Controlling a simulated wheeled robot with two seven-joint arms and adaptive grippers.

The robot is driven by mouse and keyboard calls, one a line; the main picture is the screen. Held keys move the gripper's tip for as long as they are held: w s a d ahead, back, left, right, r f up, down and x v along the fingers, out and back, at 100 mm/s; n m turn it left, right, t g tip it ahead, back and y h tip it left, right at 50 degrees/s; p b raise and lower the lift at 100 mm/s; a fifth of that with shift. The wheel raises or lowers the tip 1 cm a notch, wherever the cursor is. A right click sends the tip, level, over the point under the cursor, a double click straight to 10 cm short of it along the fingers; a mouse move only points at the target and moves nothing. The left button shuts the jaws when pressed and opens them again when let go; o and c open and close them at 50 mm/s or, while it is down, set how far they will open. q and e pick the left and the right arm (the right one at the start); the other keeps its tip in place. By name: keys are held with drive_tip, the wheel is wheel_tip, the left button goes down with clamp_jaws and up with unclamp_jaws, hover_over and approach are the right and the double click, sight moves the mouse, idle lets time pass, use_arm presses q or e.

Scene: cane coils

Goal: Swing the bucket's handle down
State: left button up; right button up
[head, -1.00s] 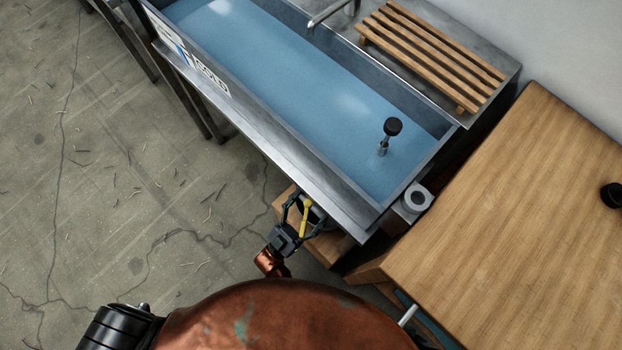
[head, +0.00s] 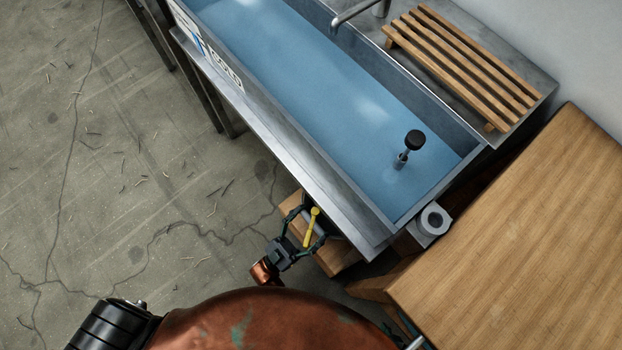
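My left gripper (head: 312,218) is in the head view beside the front edge of the sink. Its dark fingers are spread apart. A yellow bar with a round knob end (head: 310,228) shows between them; I cannot tell whether it touches either finger or is the bucket's handle. A small part of something grey, perhaps the bucket (head: 320,229), shows by the right finger. The fingers and the sink edge hide most of it, so its handle's angle cannot be made out. My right gripper is not in view.
A metal sink (head: 285,135) holds blue water and a black-topped plug (head: 414,140). A slatted wooden rack (head: 465,65) lies behind it. A wooden stool or step (head: 336,258) is under the gripper. A wooden table (head: 510,240) stands at right. The floor at left is open.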

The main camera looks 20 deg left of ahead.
use_arm(q)
drive_tip(key=shift+f, duration=0.25)
drive_tip(key=o, duration=1.7)
drive_tip(key=shift+r, duration=0.15)
drive_tip(key=v, duration=1.2)
